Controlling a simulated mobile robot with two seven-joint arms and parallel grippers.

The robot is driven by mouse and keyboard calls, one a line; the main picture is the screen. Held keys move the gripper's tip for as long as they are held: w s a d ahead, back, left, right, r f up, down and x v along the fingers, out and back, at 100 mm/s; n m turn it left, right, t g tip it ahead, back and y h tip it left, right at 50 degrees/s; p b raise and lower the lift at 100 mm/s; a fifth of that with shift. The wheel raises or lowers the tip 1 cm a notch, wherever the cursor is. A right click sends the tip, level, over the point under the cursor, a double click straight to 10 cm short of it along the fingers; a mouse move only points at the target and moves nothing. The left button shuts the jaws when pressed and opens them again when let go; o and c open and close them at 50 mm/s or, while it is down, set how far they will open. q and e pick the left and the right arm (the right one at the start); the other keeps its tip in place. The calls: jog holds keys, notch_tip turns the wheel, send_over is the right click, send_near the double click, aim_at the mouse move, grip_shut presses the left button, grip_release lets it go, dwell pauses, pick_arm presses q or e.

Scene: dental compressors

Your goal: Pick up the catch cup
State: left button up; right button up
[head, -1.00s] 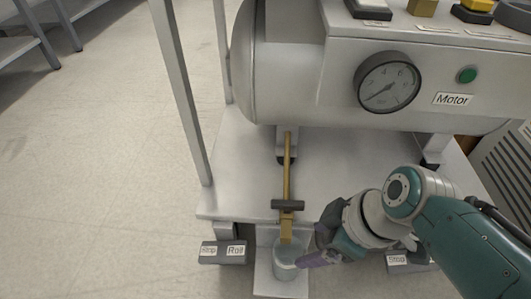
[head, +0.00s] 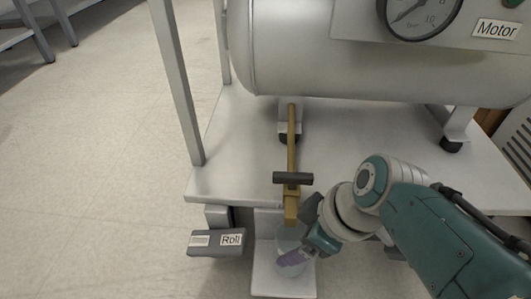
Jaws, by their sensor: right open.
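The catch cup (head: 285,238) is a pale, translucent cup. It stands upright on a small light platform (head: 270,278) below the brass drain pipe and valve (head: 291,205). My right gripper (head: 292,258) comes in from the right and is open. My left gripper is not in view.
The dark valve handle (head: 293,178) sits just above the cup. A grey pedal labelled Roll (head: 216,242) is to the left. The compressor tank (head: 300,50) and its metal shelf (head: 360,165) are behind.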

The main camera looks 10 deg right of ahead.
jog(key=shift+c, duration=0.4)
grip_shut()
